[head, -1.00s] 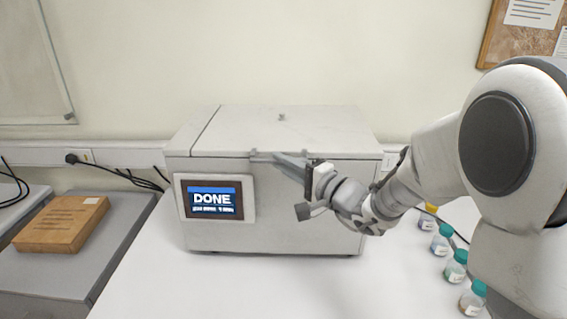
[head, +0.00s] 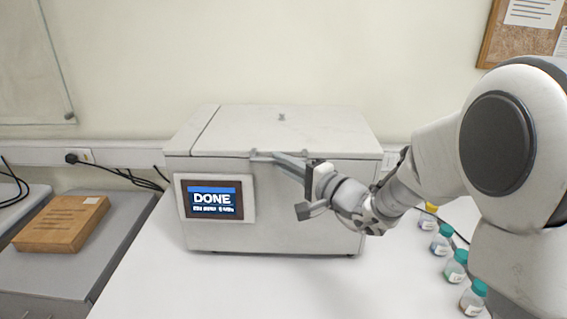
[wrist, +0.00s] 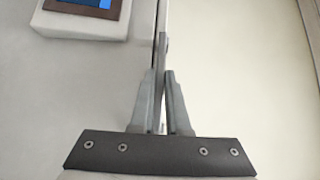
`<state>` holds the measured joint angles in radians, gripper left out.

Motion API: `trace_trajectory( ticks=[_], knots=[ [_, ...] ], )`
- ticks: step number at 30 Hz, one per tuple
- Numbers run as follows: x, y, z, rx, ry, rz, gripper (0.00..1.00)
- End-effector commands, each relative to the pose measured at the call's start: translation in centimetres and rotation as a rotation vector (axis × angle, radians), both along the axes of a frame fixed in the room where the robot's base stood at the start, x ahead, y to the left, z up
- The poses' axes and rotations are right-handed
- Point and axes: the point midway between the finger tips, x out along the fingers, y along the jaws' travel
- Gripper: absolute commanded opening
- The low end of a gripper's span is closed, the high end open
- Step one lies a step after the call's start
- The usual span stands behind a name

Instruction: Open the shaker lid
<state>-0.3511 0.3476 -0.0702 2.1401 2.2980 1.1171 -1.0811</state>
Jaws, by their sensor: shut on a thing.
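The shaker is a white box with a flat lid (head: 285,130) that lies level on top, down on the body (head: 285,228). A thin grey handle bar (head: 262,154) runs along the lid's front edge; it also shows in the wrist view (wrist: 162,48). My gripper (head: 278,158) is at the front of the shaker, with its fingers at this handle. In the wrist view my gripper (wrist: 163,75) has its two fingers close together on the handle.
A screen reading DONE (head: 212,199) is on the shaker's front left. Several capped bottles (head: 456,266) stand on the white table at the right, near my arm. A brown box (head: 62,224) lies on a grey surface at the left. The wall is behind the shaker.

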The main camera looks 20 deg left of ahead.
Motion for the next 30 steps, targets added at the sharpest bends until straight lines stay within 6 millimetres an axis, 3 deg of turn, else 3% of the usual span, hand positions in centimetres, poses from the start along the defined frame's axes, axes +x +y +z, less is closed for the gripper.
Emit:
trace_trajectory(
  ticks=[17,23,30],
  knots=[
    [0.0,0.0,0.5,-0.003,0.007,-0.001,0.00],
    [0.1,-0.1,2.9,-0.015,0.055,-0.002,0.00],
    [0.8,0.1,8.3,-0.032,0.131,-0.003,0.00]
  ],
)
